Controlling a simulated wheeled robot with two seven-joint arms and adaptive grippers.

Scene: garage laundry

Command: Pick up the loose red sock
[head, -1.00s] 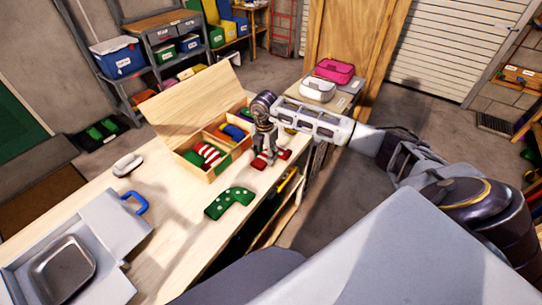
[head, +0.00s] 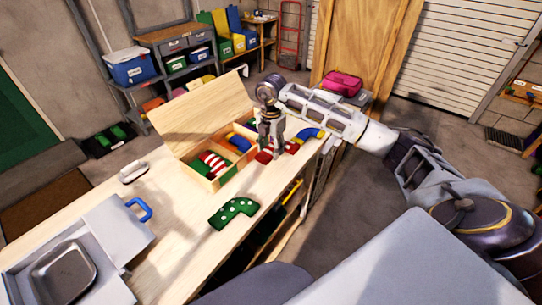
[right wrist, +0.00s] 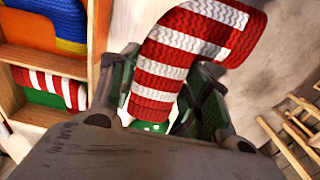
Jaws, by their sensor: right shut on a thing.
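The loose red sock, red with white stripes, is in the jaws of my right gripper (head: 270,150). In the head view its red end (head: 292,148) shows beside the fingers, near the table's right edge. In the right wrist view the sock (right wrist: 183,55) runs up between the two dark fingers (right wrist: 160,105), which are shut on it. I cannot tell whether it touches the table. My left gripper is not in view.
An open wooden box (head: 206,182) with compartments of socks stands left of the gripper. A green dotted sock (head: 234,212) lies nearer. A blue and yellow sock (head: 313,134) lies behind the gripper.

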